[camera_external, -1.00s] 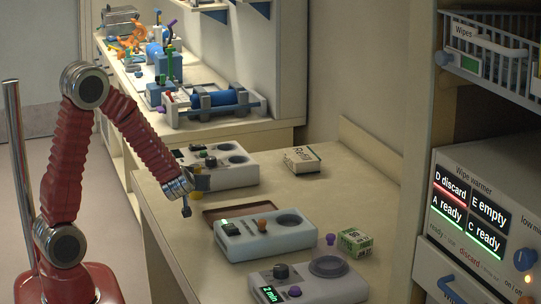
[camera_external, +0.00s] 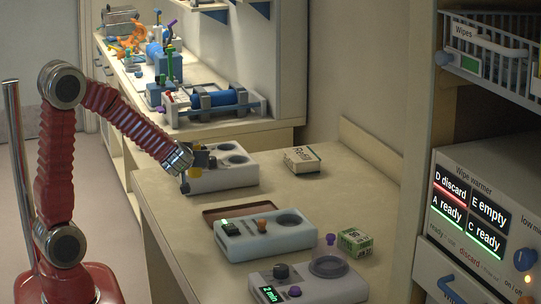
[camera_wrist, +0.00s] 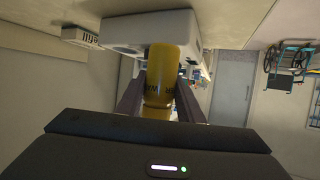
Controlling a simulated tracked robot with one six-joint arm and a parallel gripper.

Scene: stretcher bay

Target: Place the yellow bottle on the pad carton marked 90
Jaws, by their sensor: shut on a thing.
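My gripper (camera_external: 200,168) is shut on the yellow bottle (camera_wrist: 160,75), which fills the space between the fingers in the wrist view. Dark lettering on the bottle is only partly legible. In the external view the gripper is over the table's left edge, in front of the farthest white device, and the bottle is mostly hidden there. A white carton (camera_external: 301,160) lies at the back of the table, apart from the gripper. A green and white carton (camera_external: 355,242) is at the right, near the front device. I cannot read a 90 on either carton.
Three devices with round wells stand on the table: far (camera_external: 224,168), middle (camera_external: 262,238) and front (camera_external: 308,283). A brown tray (camera_external: 240,213) lies between the far and middle ones. A wipe warmer (camera_external: 470,210) stands at the right.

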